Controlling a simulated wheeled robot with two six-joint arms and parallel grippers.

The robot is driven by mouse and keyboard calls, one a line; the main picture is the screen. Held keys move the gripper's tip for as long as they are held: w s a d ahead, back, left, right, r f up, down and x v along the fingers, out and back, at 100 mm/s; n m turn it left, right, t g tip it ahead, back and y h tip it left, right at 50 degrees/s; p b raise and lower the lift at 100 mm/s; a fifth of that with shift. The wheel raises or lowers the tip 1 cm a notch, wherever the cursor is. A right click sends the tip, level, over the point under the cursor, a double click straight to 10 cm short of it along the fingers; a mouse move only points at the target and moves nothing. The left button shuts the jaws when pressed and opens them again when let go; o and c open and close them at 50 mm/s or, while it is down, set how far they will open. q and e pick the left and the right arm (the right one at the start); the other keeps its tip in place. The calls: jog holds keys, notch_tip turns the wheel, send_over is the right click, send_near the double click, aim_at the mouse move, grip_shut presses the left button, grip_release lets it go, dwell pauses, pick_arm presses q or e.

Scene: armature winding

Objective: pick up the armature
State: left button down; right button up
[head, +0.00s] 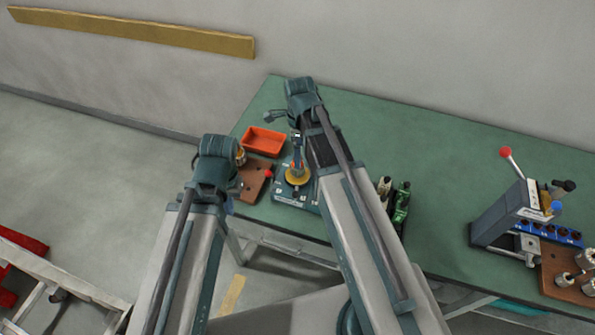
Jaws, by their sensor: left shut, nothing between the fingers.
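A small copper-and-dark part, which looks like an armature (240,156), stands at the far end of a brown wooden block (253,182) at the left of the green bench. My left arm partly covers the block. My left gripper (229,205) is mostly hidden behind its own arm, near the block's front edge. It is shut and holds nothing. Several metal cylinders, perhaps armatures too, stand on another brown block (563,287) at the far right.
A small winding machine (297,181) with a yellow disc stands right of the left block, partly under my right arm. An orange tray (263,141) lies behind. Green tools (401,208) lie mid-bench. A lever press (505,214) stands at right. The bench's back right is clear.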

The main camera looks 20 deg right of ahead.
jog(key=f+b, duration=0.5)
jog(key=shift+w+a+f, duration=0.1)
jog(key=shift+w+a, duration=0.05)
jog(key=shift+a, duration=0.05)
grip_shut()
dwell(0.6)
